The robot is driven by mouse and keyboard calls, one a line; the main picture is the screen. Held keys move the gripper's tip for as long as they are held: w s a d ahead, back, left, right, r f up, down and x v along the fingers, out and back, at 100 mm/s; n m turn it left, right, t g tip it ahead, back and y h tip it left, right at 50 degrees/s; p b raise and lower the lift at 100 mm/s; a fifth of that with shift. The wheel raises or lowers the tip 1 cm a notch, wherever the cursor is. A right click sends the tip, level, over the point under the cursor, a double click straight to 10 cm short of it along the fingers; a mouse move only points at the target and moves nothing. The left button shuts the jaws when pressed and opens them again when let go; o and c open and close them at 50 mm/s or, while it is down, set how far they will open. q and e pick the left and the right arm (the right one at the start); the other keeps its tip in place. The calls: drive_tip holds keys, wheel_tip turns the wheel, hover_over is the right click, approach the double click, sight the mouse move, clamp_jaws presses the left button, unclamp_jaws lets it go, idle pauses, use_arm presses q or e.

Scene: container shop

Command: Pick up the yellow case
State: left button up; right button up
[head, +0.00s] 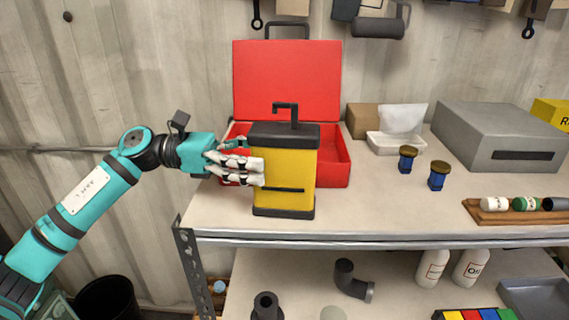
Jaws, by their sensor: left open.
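The yellow case (285,176) stands upright near the left end of the upper shelf. It has a dark lid, a dark base and a dark hooked handle on top. My left gripper (250,168) is at the case's left side, with its white fingers open and level with the case's upper half. The fingertips overlap the case's left edge in the picture. I cannot tell whether they touch it. My right gripper is out of view.
An open red toolbox (286,80) stands right behind the case. A tissue box (395,142), two blue-and-brown knobs (437,176) and a grey box (500,137) are to the right. The shelf (370,212) is clear just right of the case.

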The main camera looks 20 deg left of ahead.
sight(285, 104)
use_arm(q)
drive_tip(key=d+p, duration=0.1)
drive_tip(key=d, duration=0.1)
drive_tip(key=d+r+p, duration=0.1)
drive_tip(key=d+p, duration=0.1)
drive_tip(key=shift+d, duration=0.35)
drive_tip(key=shift+w+d+f, duration=0.1)
drive_tip(key=shift+d+f, duration=0.05)
drive_tip(key=shift+d, duration=0.05)
drive_tip(key=shift+f, duration=0.1)
drive_tip(key=shift+a, duration=0.15)
drive_tip(key=c, duration=1.6)
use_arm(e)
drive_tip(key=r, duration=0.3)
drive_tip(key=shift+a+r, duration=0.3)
use_arm(q)
wheel_tip(285, 104, up, 9)
drive_tip(key=shift+b, duration=1.15)
drive_tip(key=shift+c, duration=0.2)
drive_tip(key=shift+r, duration=0.6)
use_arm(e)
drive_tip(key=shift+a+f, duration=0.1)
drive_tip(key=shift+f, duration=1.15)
